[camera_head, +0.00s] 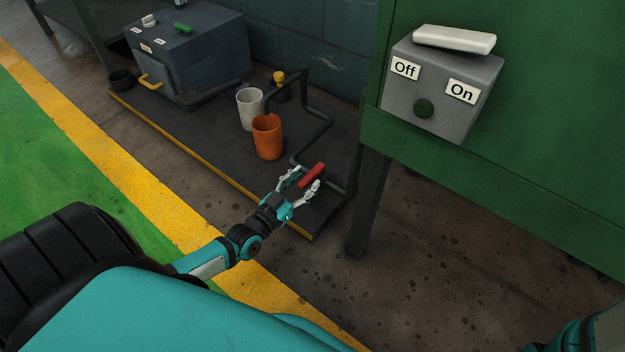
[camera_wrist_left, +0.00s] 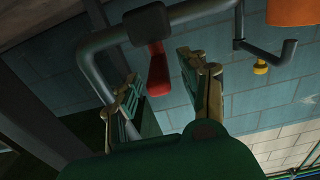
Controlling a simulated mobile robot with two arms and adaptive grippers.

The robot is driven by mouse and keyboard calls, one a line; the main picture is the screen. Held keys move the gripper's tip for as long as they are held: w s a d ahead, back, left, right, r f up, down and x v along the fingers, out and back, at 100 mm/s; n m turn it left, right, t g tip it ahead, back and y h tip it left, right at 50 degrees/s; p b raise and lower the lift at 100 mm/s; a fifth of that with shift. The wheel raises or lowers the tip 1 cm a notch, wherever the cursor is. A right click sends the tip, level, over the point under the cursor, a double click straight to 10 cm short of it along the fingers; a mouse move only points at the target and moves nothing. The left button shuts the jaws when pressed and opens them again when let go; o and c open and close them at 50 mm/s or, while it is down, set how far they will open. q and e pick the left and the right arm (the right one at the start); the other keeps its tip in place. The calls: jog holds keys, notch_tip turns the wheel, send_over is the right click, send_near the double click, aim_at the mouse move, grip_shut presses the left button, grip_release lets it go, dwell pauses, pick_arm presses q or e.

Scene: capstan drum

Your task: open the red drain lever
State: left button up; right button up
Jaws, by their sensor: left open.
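The red drain lever (camera_head: 313,175) sits on a dark pipe low over the platform, near its right end. In the left wrist view the red lever (camera_wrist_left: 158,72) hangs from a dark fitting on the grey pipe. My left gripper (camera_head: 301,185) is open, with its fingers on either side of the lever. My right gripper is not in view.
An orange cup (camera_head: 267,138) and a white cup (camera_head: 250,108) stand on the dark platform (camera_head: 190,125) beside the bent pipe (camera_head: 318,115). A green cabinet (camera_head: 540,175) with an Off/On switch box (camera_head: 437,95) stands at right, its dark leg (camera_head: 368,205) close to the lever.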

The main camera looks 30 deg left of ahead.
aim_at(323, 163)
pick_arm(q)
jog(key=shift+w+d+b, duration=0.15)
jog(key=shift+w+b, duration=0.5)
jog(key=shift+w, duration=1.2)
grip_shut()
